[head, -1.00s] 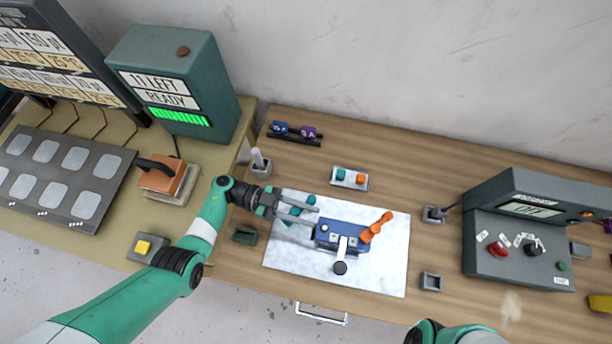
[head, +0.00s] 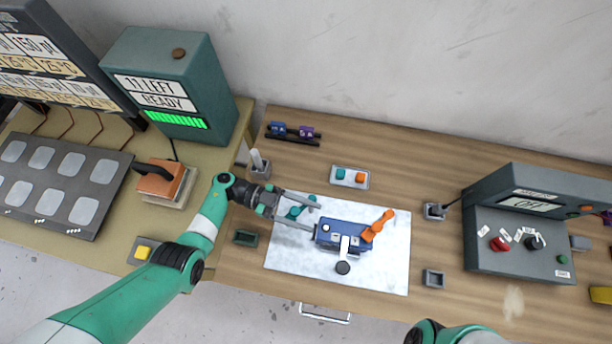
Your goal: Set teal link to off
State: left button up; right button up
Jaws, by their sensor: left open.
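A blue box (head: 341,236) sits on a white marbled mat (head: 385,274). A teal link (head: 298,209) reaches out from its left side, pointing up and left. An orange lever (head: 377,225) tilts up and right on its right side. A white lever with a dark knob (head: 342,268) points toward the front edge. My left gripper (head: 316,217) comes in from the left and is open. Its two fingers reach on either side of the teal link, which shows in the gap. I cannot tell whether they touch it. My right gripper is not in view; only part of my right arm shows.
A small tray with a teal and an orange button (head: 350,177) lies behind the mat. A grey control panel (head: 515,240) stands at the right. A green box reading "READY" (head: 170,85) stands at the back left. An orange-topped block (head: 165,182) sits left of my arm.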

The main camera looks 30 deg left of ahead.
pick_arm(q)
jog(key=b+v, duration=0.2)
jog(key=v, duration=0.9)
jog(key=shift+a, duration=0.3)
